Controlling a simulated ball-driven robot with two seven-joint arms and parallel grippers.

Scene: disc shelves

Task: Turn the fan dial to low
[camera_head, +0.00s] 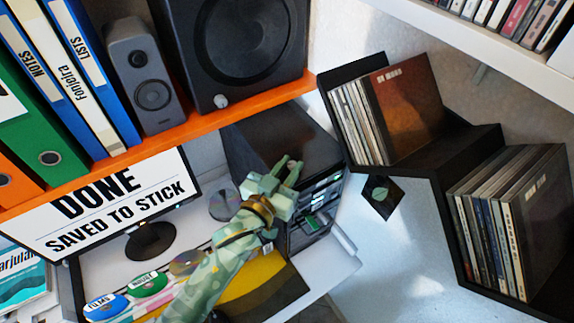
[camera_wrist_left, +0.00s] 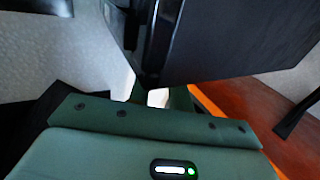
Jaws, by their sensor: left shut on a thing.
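The black computer tower (camera_head: 275,138) stands on the desk below the orange shelf, its front with drive bays (camera_head: 322,190) turned to the right. My left gripper (camera_head: 290,170) is at the top front edge of the tower, its fingers closed. In the left wrist view, the fingertips (camera_wrist_left: 158,97) meet at the edge of a dark panel (camera_wrist_left: 235,40), with a small bright patch between them. The fan dial itself is hidden by the fingers, and its setting cannot be read. My right gripper is not in view.
A monitor (camera_head: 110,200) reads "DONE SAVED TO STICK". Loose discs (camera_head: 222,205) lie on the desk. Speakers (camera_head: 240,45) and binders stand on the orange shelf (camera_head: 215,118) above.

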